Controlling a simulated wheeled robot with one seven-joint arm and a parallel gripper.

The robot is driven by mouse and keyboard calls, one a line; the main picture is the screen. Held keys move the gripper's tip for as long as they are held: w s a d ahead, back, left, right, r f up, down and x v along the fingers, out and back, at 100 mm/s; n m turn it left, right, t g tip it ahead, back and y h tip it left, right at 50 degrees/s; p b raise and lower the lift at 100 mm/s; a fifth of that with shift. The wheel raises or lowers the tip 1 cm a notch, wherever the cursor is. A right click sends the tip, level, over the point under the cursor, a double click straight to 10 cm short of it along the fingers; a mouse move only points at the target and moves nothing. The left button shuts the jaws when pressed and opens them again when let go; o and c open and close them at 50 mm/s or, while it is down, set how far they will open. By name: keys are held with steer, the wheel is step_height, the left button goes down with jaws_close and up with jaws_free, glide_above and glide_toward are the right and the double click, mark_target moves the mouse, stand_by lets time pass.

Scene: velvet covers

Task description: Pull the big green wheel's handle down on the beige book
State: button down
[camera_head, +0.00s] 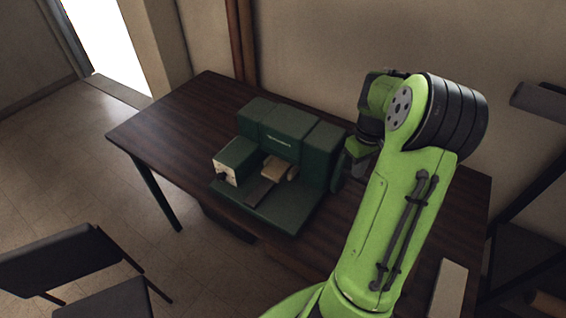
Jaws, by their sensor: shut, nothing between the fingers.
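A dark green machine (285,145) stands on the table. The beige book (272,171) lies in its middle opening, above a green base plate. The big green wheel (339,172) shows as a dark edge on the machine's right side. Its handle cannot be made out. My gripper (357,163) is at the wheel, just right of the machine. It is shut and holds nothing. Its fingertips are small and dark here, and I cannot tell whether they touch the wheel or its handle.
The dark wooden table (170,110) has bare room left of the machine. A pale box-like part (227,173) sits at the machine's left front. Chairs (70,268) stand at the lower left. A wall is close behind the table. A dark shelf frame (520,200) is at the right.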

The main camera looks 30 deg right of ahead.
mark_target(355, 179)
steer(key=shift+s+a+f+b, duration=0.1)
steer(key=shift+a+f+b, duration=0.1)
steer(key=shift+f+b, duration=0.3)
steer(key=shift+f, duration=0.15)
steer(key=shift+a+f+b, duration=0.15)
steer(key=shift+f+b, duration=0.3)
steer(key=shift+f, duration=0.15)
steer(key=shift+f+b, duration=0.35)
steer(key=shift+f, duration=0.4)
steer(key=shift+f+b, duration=0.45)
steer(key=shift+f, duration=0.05)
